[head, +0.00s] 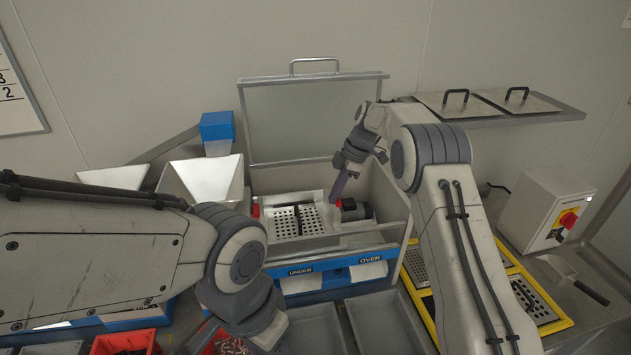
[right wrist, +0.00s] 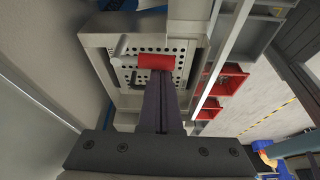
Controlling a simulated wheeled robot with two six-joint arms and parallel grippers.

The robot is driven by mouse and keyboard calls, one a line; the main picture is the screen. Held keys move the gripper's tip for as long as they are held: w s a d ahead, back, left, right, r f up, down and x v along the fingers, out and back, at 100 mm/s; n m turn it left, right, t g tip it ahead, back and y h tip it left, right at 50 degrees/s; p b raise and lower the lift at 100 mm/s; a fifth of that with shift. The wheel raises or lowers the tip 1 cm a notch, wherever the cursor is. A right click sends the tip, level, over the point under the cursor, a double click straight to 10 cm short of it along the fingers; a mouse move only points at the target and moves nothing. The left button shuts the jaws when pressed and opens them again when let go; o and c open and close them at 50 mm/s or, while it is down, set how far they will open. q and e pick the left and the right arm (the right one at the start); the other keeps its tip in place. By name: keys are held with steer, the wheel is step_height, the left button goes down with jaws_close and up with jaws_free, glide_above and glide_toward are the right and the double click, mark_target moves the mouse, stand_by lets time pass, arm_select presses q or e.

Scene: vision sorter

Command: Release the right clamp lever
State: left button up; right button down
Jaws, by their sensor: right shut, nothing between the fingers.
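The sorter box (head: 372,238) stands open in the middle of the head view, with a perforated screen plate (head: 284,224) inside it. In the right wrist view a red clamp lever grip (right wrist: 156,61) lies across the perforated plate, just beyond my fingertips. In the head view a small red part (head: 338,203) shows by the plate's right side, close to my right gripper (head: 334,198), and another red part (head: 255,210) is on its left. My right gripper is shut and empty, pointing down; contact with the red grip cannot be told. My left gripper's fingers are out of view.
The raised lid (head: 310,120) stands behind the box. A white hopper (head: 205,180) is on the left. Grey trays (head: 380,325) lie in front. A control box with a red knob (head: 545,212) and a yellow-edged rack (head: 540,300) are on the right.

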steer(key=a+r, duration=0.1)
steer(key=a, duration=0.3)
steer(key=v, duration=0.9)
steer(key=shift+d+r, duration=0.2)
steer(key=shift+r, duration=0.15)
steer(key=shift+s, duration=0.15)
